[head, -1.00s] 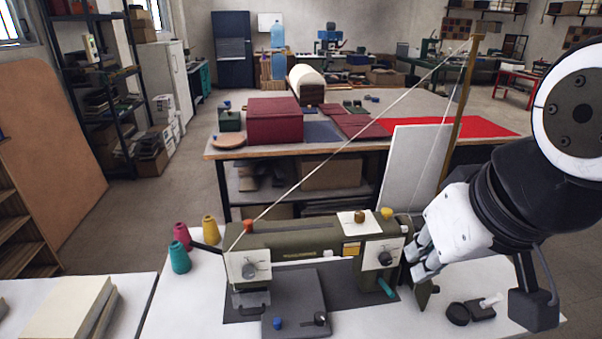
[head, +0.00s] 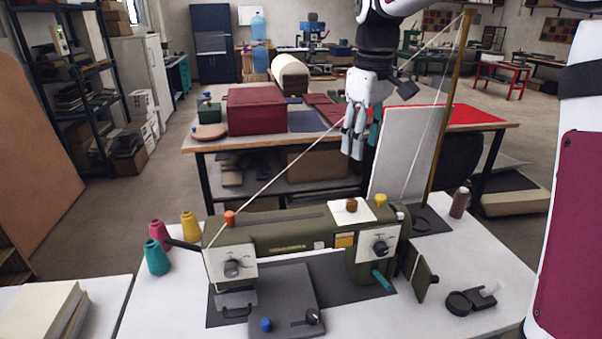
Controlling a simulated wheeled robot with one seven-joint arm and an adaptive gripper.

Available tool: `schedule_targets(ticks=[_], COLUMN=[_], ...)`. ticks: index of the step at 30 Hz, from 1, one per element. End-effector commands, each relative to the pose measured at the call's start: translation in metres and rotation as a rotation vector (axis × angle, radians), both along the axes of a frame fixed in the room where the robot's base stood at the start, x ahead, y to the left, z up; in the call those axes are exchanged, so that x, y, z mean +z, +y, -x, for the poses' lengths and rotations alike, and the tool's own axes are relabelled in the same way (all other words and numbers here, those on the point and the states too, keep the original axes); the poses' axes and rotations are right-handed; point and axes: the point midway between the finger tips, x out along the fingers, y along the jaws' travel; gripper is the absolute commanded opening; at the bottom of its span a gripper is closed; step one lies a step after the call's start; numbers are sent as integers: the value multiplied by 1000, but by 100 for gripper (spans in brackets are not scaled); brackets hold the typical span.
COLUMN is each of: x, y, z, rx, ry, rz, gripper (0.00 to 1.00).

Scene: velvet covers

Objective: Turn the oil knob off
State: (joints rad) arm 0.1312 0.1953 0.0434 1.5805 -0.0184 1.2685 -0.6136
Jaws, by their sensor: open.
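The olive-green sewing machine (head: 300,237) stands on the white table. It has a black knob on a white plate at its left end (head: 232,268) and another black knob on a white plate at its right end (head: 380,247). A brown knob (head: 351,205) sits on a white plate on top. The plate markings are too small to read, so I cannot tell which is the oil knob. My gripper (head: 352,152) hangs fingers down above and behind the machine's top, apart from every knob. It is open and empty.
A white thread runs from a tall brass post (head: 450,105) down to the machine's left end, crossing near my gripper. Thread cones (head: 190,226) stand at the left. A brown bottle (head: 460,203) and a black round part (head: 458,303) are at the right.

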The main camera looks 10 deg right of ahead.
Motion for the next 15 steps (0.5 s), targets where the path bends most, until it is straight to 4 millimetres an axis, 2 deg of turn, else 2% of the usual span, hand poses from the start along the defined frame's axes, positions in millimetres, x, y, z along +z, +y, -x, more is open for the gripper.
schedule_targets(ticks=[1,6,10,15], x=[-15,-42,-52,-62], y=[-5,-16,-21,-21], z=[-20,-56,-68,-70], rx=[24,95,122,129], ry=[24,76,94,100], rz=[-1,-7,-11,-13], gripper=[46,46,46,46])
